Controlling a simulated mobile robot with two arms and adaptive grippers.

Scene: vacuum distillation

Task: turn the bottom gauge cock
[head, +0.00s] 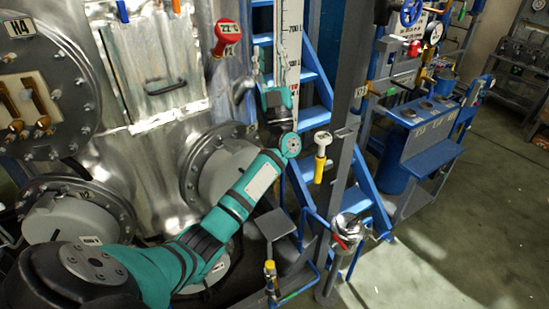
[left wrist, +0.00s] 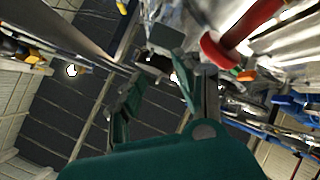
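The level gauge (head: 288,45) is a tall white scale with black marks, upright beside the steel vessel in the head view. My left gripper (head: 276,99) is raised at the lower visible part of this scale and covers what lies behind it. I cannot make out the bottom gauge cock; it may be hidden by the gripper. In the left wrist view the two teal fingers (left wrist: 158,92) stand apart, with a gap between them. A grey fitting (left wrist: 165,38) shows beyond the fingertips; I cannot tell whether they touch it. My right gripper is not in view.
A red dial thermometer (head: 228,32) sticks out of the vessel (head: 150,60), left of my gripper. Blue stairs (head: 312,85) and a grey post (head: 348,120) stand close on the right. A yellow-handled fitting (head: 320,165) is right of my wrist. Open floor (head: 460,220) lies far right.

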